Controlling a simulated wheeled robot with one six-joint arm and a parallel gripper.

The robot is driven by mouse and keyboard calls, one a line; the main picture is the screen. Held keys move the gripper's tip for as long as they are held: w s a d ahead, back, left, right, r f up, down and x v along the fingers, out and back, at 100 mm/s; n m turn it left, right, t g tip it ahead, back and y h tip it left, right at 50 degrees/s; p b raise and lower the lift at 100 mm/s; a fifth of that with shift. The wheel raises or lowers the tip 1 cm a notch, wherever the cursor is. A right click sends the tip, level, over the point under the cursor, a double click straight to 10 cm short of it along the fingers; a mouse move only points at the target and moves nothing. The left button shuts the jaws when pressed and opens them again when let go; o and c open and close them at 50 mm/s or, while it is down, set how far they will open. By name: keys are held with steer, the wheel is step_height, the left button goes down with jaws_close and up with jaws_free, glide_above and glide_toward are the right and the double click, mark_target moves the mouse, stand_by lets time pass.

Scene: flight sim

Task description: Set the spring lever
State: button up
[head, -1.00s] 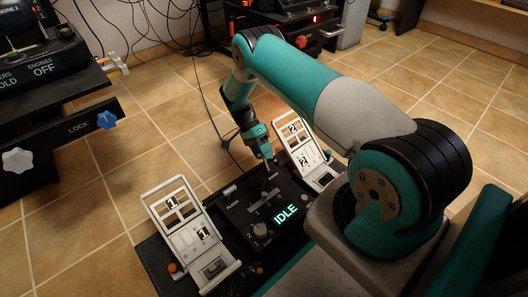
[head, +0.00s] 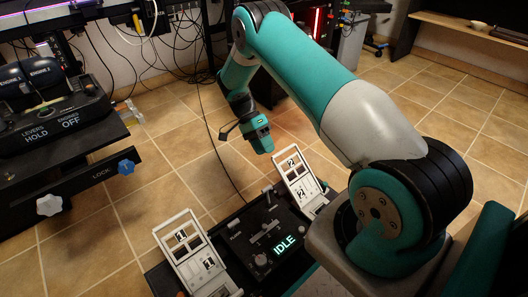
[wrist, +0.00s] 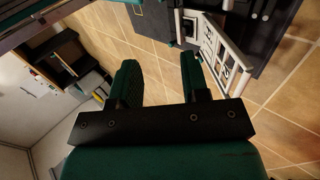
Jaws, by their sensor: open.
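The black control panel (head: 238,250) with a lit IDLE display (head: 284,244) lies low in the head view. A small upright metal lever (head: 268,191) stands at its far edge, and a grey slider bar (head: 265,233) and a round knob (head: 261,260) sit nearer. I cannot tell for certain which is the spring lever. My gripper (head: 263,150) hangs above and beyond the panel, apart from it. In the wrist view my gripper (wrist: 160,80) is open, with nothing between its fingers.
White hinged frames marked 1 (head: 190,250) and 2 (head: 295,174) flank the panel. At left stands a dark console (head: 50,120) marked HOLD and OFF, with blue (head: 126,167) and white (head: 49,205) knobs below. Cables hang behind my arm. Tiled floor is open between.

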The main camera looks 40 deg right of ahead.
steer(key=shift+r, duration=0.25)
steer(key=c, duration=0.3)
steer(key=s+d+f+t, duration=0.1)
steer(key=s+d+f+n+t, duration=0.1)
steer(key=f, duration=0.1)
steer(key=shift+s+d+f+h+p, duration=0.15)
steer(key=shift+s+h+p, duration=0.15)
steer(key=shift+p, duration=0.1)
jaws_close()
steer(key=m+t+p, duration=0.1)
steer(key=t+p, duration=0.1)
steer(key=t, duration=0.8)
glide_toward(267, 188)
steer(key=shift+t, duration=0.3)
steer(key=b+x, duration=0.7)
steer(key=shift+s+d+f+b, duration=0.1)
steer(key=shift+s+f+b, duration=0.05)
steer(key=shift+f+b, duration=0.25)
